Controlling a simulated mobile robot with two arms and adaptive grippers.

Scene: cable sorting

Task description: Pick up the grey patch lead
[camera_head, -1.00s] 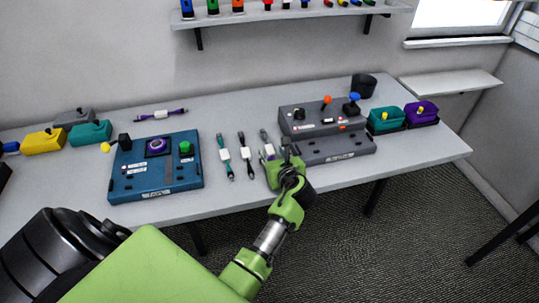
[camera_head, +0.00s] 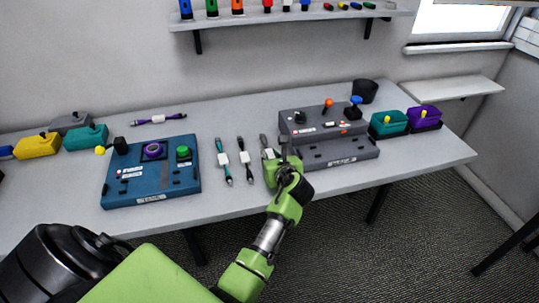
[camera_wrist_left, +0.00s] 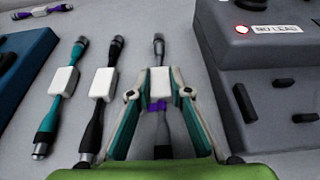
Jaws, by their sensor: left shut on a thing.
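The grey patch lead (camera_head: 264,141) lies on the table, the rightmost of a row of three leads. Its far end and its white tag show in the left wrist view (camera_wrist_left: 159,46). My left gripper (camera_wrist_left: 160,85) is shut on it around the tag, with one finger on each side. A purple patch shows on the lead just below the tag. In the head view the gripper (camera_head: 275,154) hides the lead's near part. I cannot see any clear gap between lead and table. My right gripper is not in view.
A black lead (camera_head: 244,160) and a teal lead (camera_head: 224,161) lie just left of the gripper. A grey control box (camera_head: 330,150) stands close on the right. A blue control box (camera_head: 150,180) stands farther left. A purple lead (camera_head: 159,119) lies at the back.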

